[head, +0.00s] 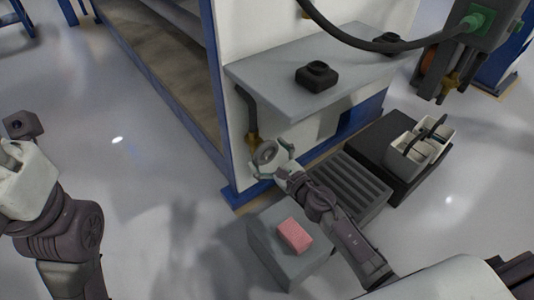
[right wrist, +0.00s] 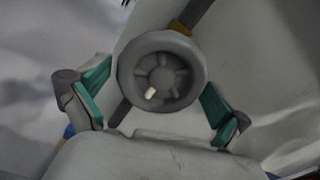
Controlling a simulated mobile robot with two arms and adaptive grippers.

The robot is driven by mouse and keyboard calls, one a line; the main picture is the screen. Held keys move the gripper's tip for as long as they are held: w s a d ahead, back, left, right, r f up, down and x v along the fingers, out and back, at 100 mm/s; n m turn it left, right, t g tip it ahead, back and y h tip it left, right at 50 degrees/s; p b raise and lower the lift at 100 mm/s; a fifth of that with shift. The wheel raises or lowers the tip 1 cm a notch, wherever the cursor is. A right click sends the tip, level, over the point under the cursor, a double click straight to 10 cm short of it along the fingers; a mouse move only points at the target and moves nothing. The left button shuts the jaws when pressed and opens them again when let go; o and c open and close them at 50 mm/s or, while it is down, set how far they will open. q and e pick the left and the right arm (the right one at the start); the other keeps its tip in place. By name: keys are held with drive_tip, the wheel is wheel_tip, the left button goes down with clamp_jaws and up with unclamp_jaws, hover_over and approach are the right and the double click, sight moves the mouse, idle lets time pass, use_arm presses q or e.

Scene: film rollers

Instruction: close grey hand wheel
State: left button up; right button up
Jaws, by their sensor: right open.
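The grey hand wheel (right wrist: 158,72) is a round rim with spokes and one small pale spot at its lower part. In the right wrist view it sits between the two teal finger pads of my right gripper (right wrist: 155,100), which is open with a gap on each side of the wheel. In the head view the wheel (head: 266,154) is low on the white machine wall, below the grey shelf, and my right gripper (head: 272,163) is around it. My left arm shows at the left edge of the head view; its gripper fingers are not clearly seen.
A grey shelf (head: 300,80) with black blocks juts out above the wheel. A grey box (head: 265,245) with a pink block (head: 294,235) stands below my right arm. A slatted grate (head: 350,188) and a caddy (head: 408,152) lie to the right. The floor at left is clear.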

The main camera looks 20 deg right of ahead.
drive_tip(key=c, duration=1)
